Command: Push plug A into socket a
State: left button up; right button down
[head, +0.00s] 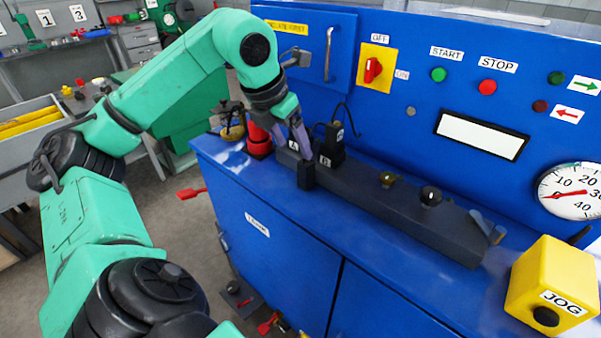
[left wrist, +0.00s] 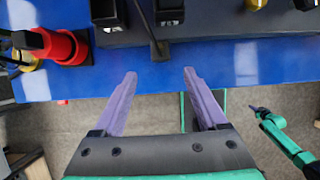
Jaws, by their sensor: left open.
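My left gripper (head: 299,135) reaches down over the left end of a long dark bar on the blue bench. Its purple fingers show apart in the left wrist view (left wrist: 160,78), with nothing between them. A white label A (head: 293,145) and a white label B (head: 325,161) show near the fingertips. A black upright block with a cable (head: 335,138) stands behind label B. A small black block (head: 306,175) stands at the bar's front edge, just below the fingers. I cannot tell for sure which block is plug A, and the socket opening is hidden. My right gripper is not in view.
The dark bar (head: 420,215) carries a brass knob (head: 387,179) and a black knob (head: 430,196). A red cylinder (head: 258,140) stands at its left end. A yellow JOG box (head: 553,282) stands at right. A blue panel with switches rises behind.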

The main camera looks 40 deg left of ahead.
aim_at(306, 172)
pick_arm(q)
jog(key=x, duration=0.6)
jog(key=shift+w+a+f, duration=0.1)
jog(key=shift+w+a, duration=0.05)
jog(key=x, duration=0.1)
jog(key=p+x, duration=0.1)
jog(key=x, duration=0.1)
jog(key=p+x, duration=0.1)
jog(key=shift+w+d+f, duration=0.1)
jog(key=shift+d+f, duration=0.15)
jog(key=shift+f, duration=0.1)
jog(key=shift+w+a+f, duration=0.1)
jog(key=shift+w+f, duration=0.05)
jog(key=shift+f, duration=0.2)
jog(key=shift+r, duration=0.1)
grip_shut()
